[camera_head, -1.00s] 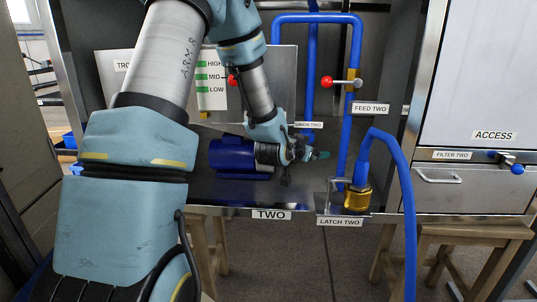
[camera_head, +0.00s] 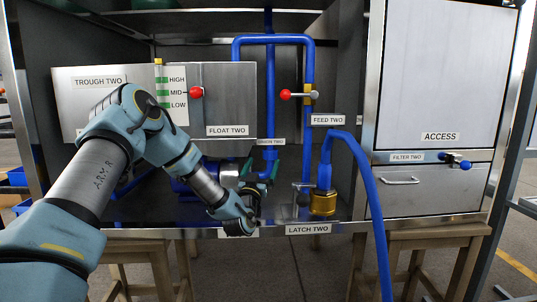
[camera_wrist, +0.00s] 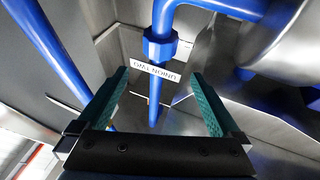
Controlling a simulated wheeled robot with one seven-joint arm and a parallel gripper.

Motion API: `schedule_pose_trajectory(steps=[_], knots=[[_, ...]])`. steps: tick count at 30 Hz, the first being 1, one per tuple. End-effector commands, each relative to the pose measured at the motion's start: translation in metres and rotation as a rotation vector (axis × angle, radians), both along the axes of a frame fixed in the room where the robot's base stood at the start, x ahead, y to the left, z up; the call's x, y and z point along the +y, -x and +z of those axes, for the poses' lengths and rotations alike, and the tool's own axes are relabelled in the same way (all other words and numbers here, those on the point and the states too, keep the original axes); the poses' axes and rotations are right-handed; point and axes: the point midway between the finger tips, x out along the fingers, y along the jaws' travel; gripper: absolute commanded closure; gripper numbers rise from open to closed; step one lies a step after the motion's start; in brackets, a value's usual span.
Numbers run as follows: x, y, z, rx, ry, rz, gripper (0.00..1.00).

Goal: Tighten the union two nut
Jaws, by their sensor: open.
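The union two nut is a blue hexagonal collar on a blue pipe, clear in the wrist view (camera_wrist: 160,47). In the head view the nut (camera_head: 270,154) is small, just below the UNION TWO label (camera_head: 270,142). The label (camera_wrist: 154,66) appears upside down in the wrist view. My gripper (camera_head: 261,171) is open, its green fingers raised toward the pipe. In the wrist view my gripper (camera_wrist: 160,73) has nothing between its fingers. The nut lies beyond the fingertips, roughly centred between them, and appears apart from them.
A blue cylindrical body (camera_head: 183,186) is partly hidden behind my arm. To the right stand a brass fitting (camera_head: 323,203) with a blue hose (camera_head: 358,172) and the red-knobbed feed valve (camera_head: 298,96). The metal shelf's front edge (camera_head: 345,227) runs below my gripper.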

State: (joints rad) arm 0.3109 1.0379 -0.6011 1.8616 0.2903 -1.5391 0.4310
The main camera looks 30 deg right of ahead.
Motion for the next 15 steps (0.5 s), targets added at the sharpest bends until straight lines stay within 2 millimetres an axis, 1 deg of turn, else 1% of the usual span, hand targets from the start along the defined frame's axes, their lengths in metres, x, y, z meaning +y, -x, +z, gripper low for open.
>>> schedule_pose_trajectory(steps=[1,7,9,15], knots=[[-0.008,-0.007,0.000,0.000,0.001,0.000,0.00],[-0.036,-0.037,0.000,0.000,0.002,0.001,0.00],[-0.044,-0.046,0.007,-0.001,0.002,0.001,0.00],[-0.061,-0.062,0.015,0.001,0.000,0.000,0.00]])
